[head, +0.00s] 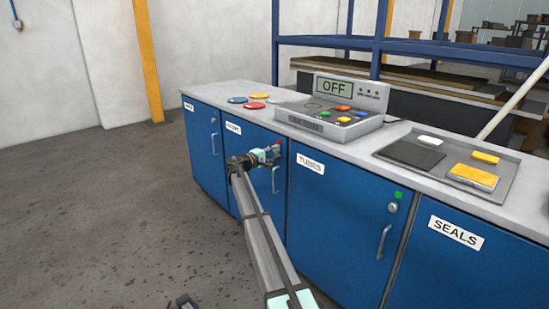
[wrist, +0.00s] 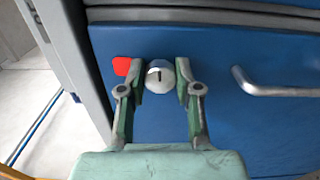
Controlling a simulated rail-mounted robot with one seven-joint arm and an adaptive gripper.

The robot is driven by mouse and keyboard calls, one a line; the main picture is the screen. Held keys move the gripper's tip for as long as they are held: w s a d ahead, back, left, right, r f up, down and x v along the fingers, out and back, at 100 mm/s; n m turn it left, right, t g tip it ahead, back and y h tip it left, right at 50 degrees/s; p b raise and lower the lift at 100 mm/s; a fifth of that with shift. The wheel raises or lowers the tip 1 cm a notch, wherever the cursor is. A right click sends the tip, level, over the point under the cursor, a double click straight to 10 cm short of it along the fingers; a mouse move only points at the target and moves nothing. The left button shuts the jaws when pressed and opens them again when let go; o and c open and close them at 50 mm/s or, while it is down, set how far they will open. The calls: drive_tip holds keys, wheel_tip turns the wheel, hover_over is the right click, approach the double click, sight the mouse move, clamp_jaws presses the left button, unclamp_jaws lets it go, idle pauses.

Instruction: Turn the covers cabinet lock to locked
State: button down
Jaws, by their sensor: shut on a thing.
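The covers cabinet (head: 232,160) is the blue door left of the one labelled TUBES; its small label (head: 233,128) is hard to read. Its lock (wrist: 160,76) is a round silver cylinder with a dark slot that runs nearly up and down in the wrist view. A red marker (wrist: 121,66) sits left of the lock there. In the head view my gripper (head: 274,154) is at the door's upper right and hides the lock.
The door's handle (wrist: 268,86) is right of the lock in the wrist view. The TUBES door (head: 335,215) has a green marker (head: 398,195) above its lock. A control box reading OFF (head: 333,100) and a tray (head: 480,195) stand on the countertop. The floor at left is clear.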

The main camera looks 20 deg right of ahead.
drive_tip(key=shift+m+b, duration=0.3)
drive_tip(key=shift+m, duration=0.2)
drive_tip(key=c, duration=0.8)
unclamp_jaws()
drive_tip(key=shift+d, duration=0.1)
drive_tip(key=v, duration=1.2)
